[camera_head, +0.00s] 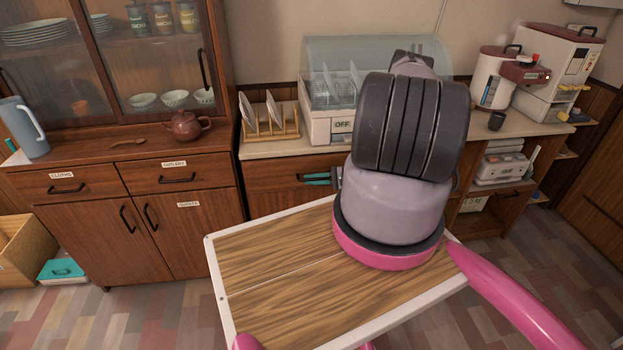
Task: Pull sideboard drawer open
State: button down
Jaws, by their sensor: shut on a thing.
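The low wooden sideboard (262,152) under the dish dryer has a drawer front (270,184) just below its pale top. My gripper (317,179) shows as two teal fingers at this drawer front, pointing left. The fingers are closed around the dark drawer handle, which is mostly hidden between them. The drawer front looks about flush with the sideboard, though my arm hides its right part.
A dish dryer (318,127) and a plate rack (270,130) stand on the sideboard top. A tall cabinet (190,228) with labelled drawers is at left, with a teapot (186,126) on its ledge. My wood-topped base fills the lower middle. Tiled floor (150,315) is clear at lower left.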

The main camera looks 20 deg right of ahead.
jog(key=s+a, duration=0.2)
jog(key=s, duration=0.8)
jog(key=s+a, duration=0.3)
jog(key=s, duration=0.7)
jog(key=shift+a, duration=0.35)
jog(key=c, duration=0.9)
grip_release()
jog(key=v, duration=1.1)
